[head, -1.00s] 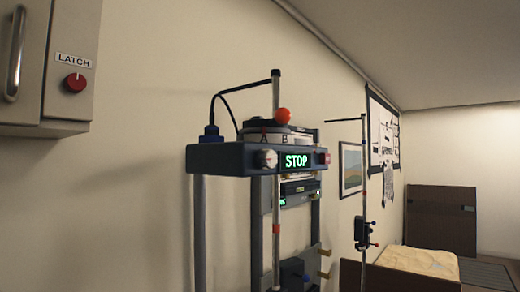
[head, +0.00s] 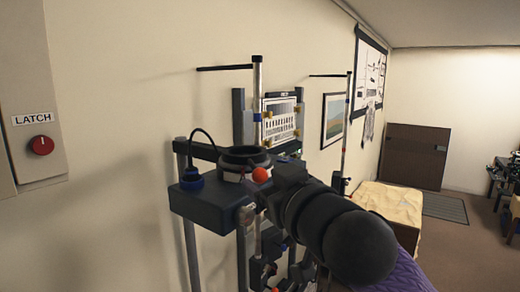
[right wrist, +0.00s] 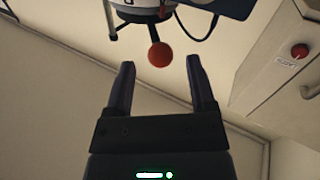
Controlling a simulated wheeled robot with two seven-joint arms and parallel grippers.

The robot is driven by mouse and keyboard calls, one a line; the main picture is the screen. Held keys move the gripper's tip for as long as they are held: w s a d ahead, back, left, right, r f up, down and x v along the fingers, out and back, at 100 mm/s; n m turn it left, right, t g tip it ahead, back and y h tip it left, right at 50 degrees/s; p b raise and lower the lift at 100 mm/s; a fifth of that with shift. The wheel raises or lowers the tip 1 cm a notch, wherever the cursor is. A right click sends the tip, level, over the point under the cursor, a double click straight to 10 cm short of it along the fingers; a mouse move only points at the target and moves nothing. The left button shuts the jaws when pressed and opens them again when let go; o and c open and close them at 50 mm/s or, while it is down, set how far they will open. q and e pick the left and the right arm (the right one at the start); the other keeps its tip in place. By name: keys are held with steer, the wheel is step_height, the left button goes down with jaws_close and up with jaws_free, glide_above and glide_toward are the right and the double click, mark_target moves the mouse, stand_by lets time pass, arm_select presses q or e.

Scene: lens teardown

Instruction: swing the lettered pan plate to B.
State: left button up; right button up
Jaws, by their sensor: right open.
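The pan plate (head: 245,155) is a dark round disc over a white band on top of the dark blue stand head. Its letters are too small to read now. A red-orange ball knob (head: 260,174) sticks out from the plate at the front. My right gripper (right wrist: 160,66) is open. In the right wrist view the ball (right wrist: 159,52) on its dark stem lies between and just beyond the fingertips, with no finger visibly touching it. In the head view my right wrist covers the front right of the stand head. My left gripper is out of view.
The stand head (head: 205,203) carries a silver knob (head: 246,214) at the front and a blue plug (head: 191,179) with a black cable. Upright poles with side rods stand behind. A cabinet with a red LATCH dial (head: 41,145) is at left.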

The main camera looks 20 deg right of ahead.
mark_target(264, 179)
steer(key=w, duration=0.3)
steer(key=shift+a+f+p, duration=0.1)
steer(key=shift+a+p, duration=0.2)
steer(key=shift+p, duration=0.05)
steer(key=shift+w, duration=0.1)
jaws_close()
stand_by(1.0)
